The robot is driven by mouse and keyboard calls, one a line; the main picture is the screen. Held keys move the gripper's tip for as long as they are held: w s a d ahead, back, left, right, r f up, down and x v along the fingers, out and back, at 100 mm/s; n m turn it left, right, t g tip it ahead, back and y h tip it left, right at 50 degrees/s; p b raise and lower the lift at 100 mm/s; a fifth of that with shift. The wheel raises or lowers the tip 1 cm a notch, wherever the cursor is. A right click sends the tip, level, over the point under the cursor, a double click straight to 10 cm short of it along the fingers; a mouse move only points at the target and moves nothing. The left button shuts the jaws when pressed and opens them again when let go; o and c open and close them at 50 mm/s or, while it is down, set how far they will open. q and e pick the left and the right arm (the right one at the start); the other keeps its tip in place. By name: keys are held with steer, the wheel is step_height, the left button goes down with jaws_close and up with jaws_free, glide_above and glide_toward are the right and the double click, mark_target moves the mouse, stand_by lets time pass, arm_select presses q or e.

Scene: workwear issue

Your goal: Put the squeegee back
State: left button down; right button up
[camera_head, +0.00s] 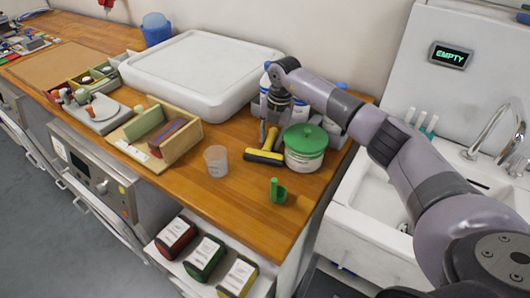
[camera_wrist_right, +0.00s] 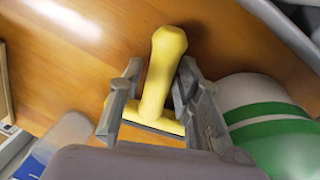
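The squeegee (camera_head: 264,157) lies on the wooden counter, with a yellow handle and a black and yellow head. My right gripper (camera_head: 270,130) points down over the handle. In the right wrist view the yellow handle (camera_wrist_right: 163,70) stands between the two fingers of the gripper (camera_wrist_right: 158,85), which are apart, with a narrow gap beside the handle. The squeegee's yellow crosspiece (camera_wrist_right: 145,118) lies low between the fingers and is partly hidden. My left gripper is not in view.
A clear cup (camera_head: 216,161) and a green cup-like item (camera_head: 278,191) stand near the front edge. A wooden divided box (camera_head: 182,150) and a large white tray (camera_head: 200,70) are to the left. Bottles stand behind my gripper; a sink (camera_head: 375,200) is at right.

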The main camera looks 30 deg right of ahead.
jaws_close()
steer(key=shift+r, duration=0.15)
stand_by(0.5)
